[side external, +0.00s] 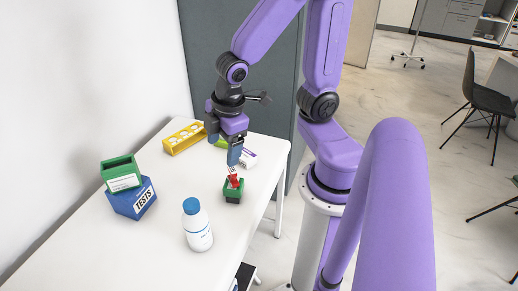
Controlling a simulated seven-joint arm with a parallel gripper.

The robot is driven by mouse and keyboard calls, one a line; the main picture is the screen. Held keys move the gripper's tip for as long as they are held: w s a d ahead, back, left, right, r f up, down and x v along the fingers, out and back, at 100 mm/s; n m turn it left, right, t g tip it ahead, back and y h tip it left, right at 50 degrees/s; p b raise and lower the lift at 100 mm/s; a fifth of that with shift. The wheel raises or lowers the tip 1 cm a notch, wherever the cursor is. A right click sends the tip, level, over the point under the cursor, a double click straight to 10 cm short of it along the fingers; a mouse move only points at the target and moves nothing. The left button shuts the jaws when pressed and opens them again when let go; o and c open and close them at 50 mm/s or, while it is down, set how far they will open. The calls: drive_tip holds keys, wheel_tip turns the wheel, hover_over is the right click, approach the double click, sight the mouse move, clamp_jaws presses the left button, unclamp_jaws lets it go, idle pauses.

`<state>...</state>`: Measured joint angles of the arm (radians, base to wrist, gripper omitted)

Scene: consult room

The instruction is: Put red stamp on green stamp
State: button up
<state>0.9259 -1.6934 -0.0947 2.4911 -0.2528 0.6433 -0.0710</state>
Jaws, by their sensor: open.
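A small red stamp (234,181) shows directly above a green stamp (233,190) on the white table. It appears to rest on the green stamp, a little tilted, but I cannot tell exactly how they touch. The green stamp has a dark lower part and sits toward the right side of the table. My gripper (223,153) is open, with its fingers pointing down. It is above and slightly left of the red stamp in the picture, and it appears to hold nothing. A finger tip is close to the red stamp's upper end.
A white bottle with a blue cap (197,228) stands at the front. A green box (121,174) sits on a blue TESTS box (132,202) at left. A yellow rack (184,138) and a white carton (250,158) lie near my gripper. The middle of the table (178,180) is clear.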

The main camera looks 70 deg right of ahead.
drive_tip(key=s+a+r+g, duration=0.2)
drive_tip(key=s+r, duration=0.1)
drive_tip(key=s, duration=0.7)
drive_tip(key=shift+a+r+n+y, duration=0.2)
drive_tip(key=shift+a+n+y, duration=0.1)
drive_tip(key=shift+n+y, duration=0.1)
drive_tip(key=shift+w, duration=0.1)
idle(0.3)
